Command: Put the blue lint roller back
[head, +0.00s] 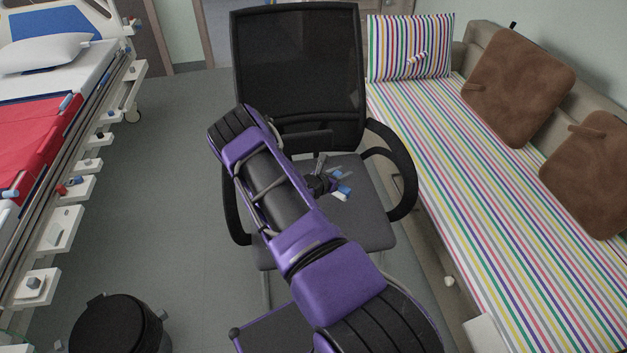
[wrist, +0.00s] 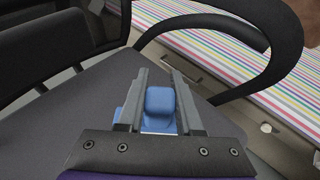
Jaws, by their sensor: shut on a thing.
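The blue lint roller (wrist: 160,103) is between the two fingers of my gripper (wrist: 158,88) in the wrist view, and the gripper is shut on it. In the head view the lint roller (head: 344,190) shows as a small blue and white piece at the tips of my gripper (head: 334,180), over the seat of the black office chair (head: 362,222). My purple arm hides part of the chair. In the wrist view the grey seat (wrist: 95,95) lies under and behind the roller. I cannot tell whether the roller touches the seat.
The chair's armrests (head: 398,165) and backrest (head: 297,70) surround the seat. A striped daybed (head: 480,190) with brown cushions (head: 520,85) is at the right. A hospital bed (head: 30,140) is at the left. A black bin (head: 118,325) stands at the lower left. Floor between is clear.

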